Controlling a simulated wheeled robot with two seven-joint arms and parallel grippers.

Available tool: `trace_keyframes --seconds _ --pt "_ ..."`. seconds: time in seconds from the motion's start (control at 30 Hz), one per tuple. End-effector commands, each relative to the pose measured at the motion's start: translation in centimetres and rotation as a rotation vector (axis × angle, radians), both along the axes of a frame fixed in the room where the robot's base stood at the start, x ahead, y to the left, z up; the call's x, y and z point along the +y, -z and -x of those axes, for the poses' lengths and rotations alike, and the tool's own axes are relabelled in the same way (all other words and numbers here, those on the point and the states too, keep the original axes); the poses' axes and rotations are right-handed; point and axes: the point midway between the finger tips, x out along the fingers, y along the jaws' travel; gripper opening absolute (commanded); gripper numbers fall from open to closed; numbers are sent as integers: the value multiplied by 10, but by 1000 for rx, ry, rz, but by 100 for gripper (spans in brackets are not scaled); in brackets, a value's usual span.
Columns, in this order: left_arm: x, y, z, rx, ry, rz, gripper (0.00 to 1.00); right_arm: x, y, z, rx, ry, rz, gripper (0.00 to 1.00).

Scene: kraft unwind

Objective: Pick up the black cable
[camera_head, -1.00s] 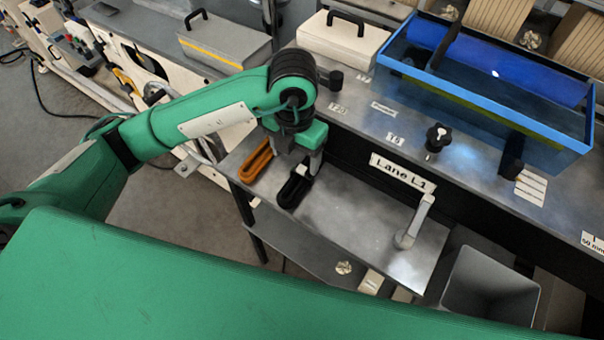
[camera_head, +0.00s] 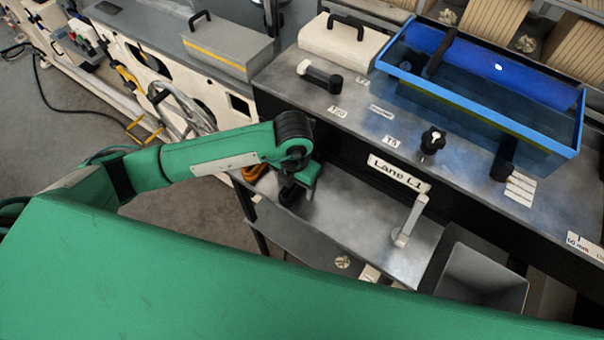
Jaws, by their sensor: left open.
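The black cable (camera_head: 287,197) is a dark bundle on the metal shelf below the lane panel. Only part of it shows, because my left gripper and wrist cover the rest. My left gripper (camera_head: 297,191) is open, low over the black cable and partly around or beside it; I cannot tell which, or whether it touches. The fingertips are mostly hidden. My right gripper is not in view.
An orange cable bundle (camera_head: 254,173) lies just left of the black one, partly covered by my arm. A pale upright handle (camera_head: 409,222) stands on the shelf (camera_head: 355,220) to the right. A grey bin (camera_head: 486,275) is at the lower right.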

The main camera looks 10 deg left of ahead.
Motion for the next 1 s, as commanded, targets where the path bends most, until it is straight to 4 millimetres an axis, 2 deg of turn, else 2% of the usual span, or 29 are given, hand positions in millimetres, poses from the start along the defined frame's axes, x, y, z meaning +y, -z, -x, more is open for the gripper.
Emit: trace_keyframes --seconds 0.13,0.17,0.3,0.4,0.77,1.0 --pt "0 0 0 0 0 0 71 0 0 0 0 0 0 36" --pt "0 0 0 0 0 0 67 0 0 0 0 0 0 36" --pt "0 0 0 0 0 0 40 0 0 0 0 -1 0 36" --pt "0 0 0 0 0 0 22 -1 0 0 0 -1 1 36" --pt "0 -4 -1 -2 0 1 22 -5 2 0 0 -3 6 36" --pt "-1 -30 -1 -5 1 3 23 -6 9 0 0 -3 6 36"
